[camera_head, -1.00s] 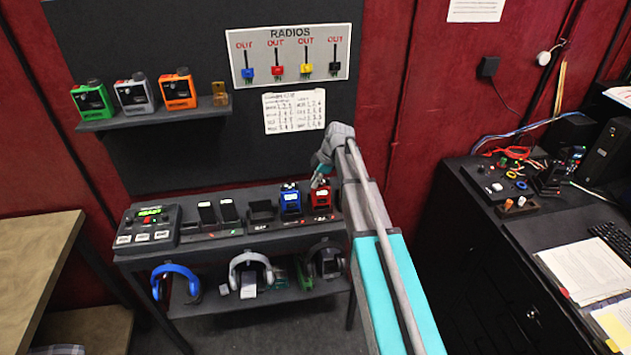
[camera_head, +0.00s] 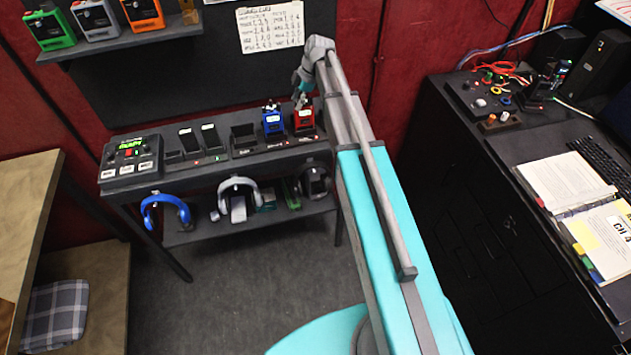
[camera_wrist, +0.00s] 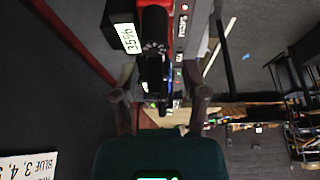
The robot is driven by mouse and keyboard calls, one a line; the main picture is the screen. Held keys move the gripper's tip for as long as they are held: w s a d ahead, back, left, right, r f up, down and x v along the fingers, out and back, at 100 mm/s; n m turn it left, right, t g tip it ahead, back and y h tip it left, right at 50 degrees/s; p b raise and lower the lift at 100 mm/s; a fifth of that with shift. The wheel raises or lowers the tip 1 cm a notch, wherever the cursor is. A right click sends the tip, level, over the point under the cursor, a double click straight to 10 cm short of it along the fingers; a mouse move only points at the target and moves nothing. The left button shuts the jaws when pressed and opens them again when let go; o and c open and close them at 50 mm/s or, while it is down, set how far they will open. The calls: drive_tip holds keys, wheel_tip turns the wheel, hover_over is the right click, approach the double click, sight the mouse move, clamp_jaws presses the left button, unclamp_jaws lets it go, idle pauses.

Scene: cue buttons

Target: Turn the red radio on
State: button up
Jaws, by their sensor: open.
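The red radio (camera_head: 304,119) stands in the charging rack, right of the blue radio (camera_head: 273,123). My gripper (camera_head: 299,96) is just above the red radio in the head view, partly hidden by my arm. In the wrist view the red radio's body (camera_wrist: 153,4) shows at the top edge, with a dark knob (camera_wrist: 154,27) with dial marks and a lit display (camera_wrist: 131,38) reading about 3596. My gripper (camera_wrist: 162,88) is open, its two fingers on either side of the knob's line. I cannot tell whether they touch it.
Headphones (camera_head: 165,212) hang below. A shelf (camera_head: 118,41) with green, grey and orange radios is at upper left. A cluttered desk (camera_head: 520,160) stands right.

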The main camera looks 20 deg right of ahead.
drive_tip(key=shift+w+n+g, duration=0.15)
drive_tip(key=shift+n+g, duration=0.25)
drive_tip(key=shift+n, duration=0.6)
drive_tip(key=shift+d+r+p, duration=0.1)
drive_tip(key=shift+r+p, duration=0.35)
drive_tip(key=shift+r, duration=0.05)
drive_tip(key=p+v, duration=1.2)
drive_tip(key=v, duration=0.1)
drive_tip(key=s+a+f+m+h+b, duration=0.2)
drive_tip(key=s+f+m+b, duration=0.7)
drive_tip(key=s+f+b, duration=0.3)
drive_tip(key=s+a+f+m+h+b, duration=0.2)
drive_tip(key=s+f+m+b, duration=0.8)
drive_tip(key=f+b, duration=0.7)
drive_tip(key=shift+s+a+f+t+b, duration=0.4)
drive_tip(key=shift+s+a+f, duration=0.2)
drive_tip(key=shift+s+f, duration=0.7)
drive_tip(key=shift+s+r+m, duration=0.2)
drive_tip(key=shift+m, duration=0.1)
drive_tip(key=shift+w+r, duration=0.1)
drive_tip(key=shift+r, duration=0.05)
